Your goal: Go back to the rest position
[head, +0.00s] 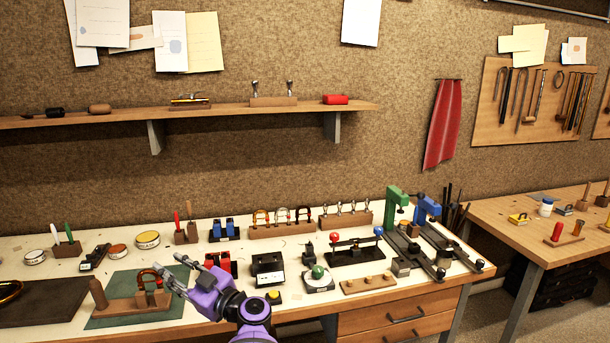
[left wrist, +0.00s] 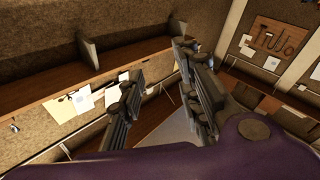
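My left gripper (head: 179,278) is in the head view, at the front of the workbench (head: 215,322). It is purple with dark grey fingers. The fingers are spread apart with nothing between them. In the left wrist view, the two fingers of the left gripper (left wrist: 160,105) stand apart with an empty gap. My right gripper is not in view.
Green and blue clamps (head: 397,212) stand at the right end. A shelf (head: 220,110) runs along the wall. A second table (head: 520,233) is at right.

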